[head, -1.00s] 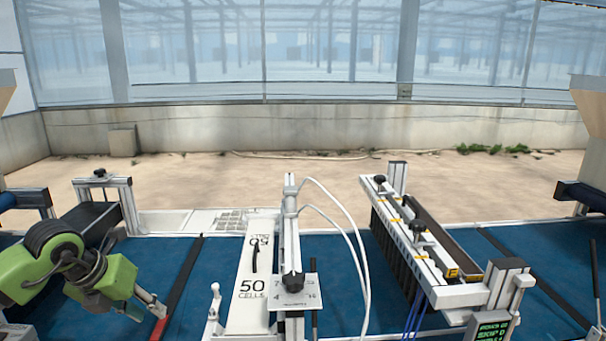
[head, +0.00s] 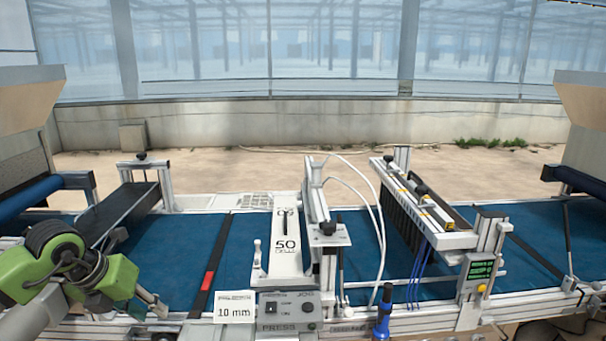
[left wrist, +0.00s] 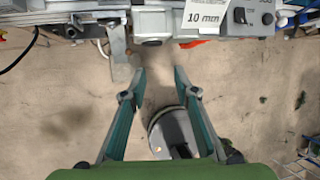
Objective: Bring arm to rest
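My left arm, with green joints, comes in from the left in the head view. Its gripper (head: 158,304) is at the front left edge of the seeder line. In the left wrist view the left gripper (left wrist: 160,74) has its two fingers well apart with nothing between them, and bare floor shows beyond. The fingertips are short of the machine's front edge and appear to touch nothing. My right arm and gripper are in neither view.
The blue conveyor (head: 350,285) runs across the front. A control box (head: 290,309) and a white 10 mm card (head: 235,308) are right of my left gripper. A blue-handled tool (head: 384,312) stands at the front edge. Sandy floor (left wrist: 250,105) lies below the gripper.

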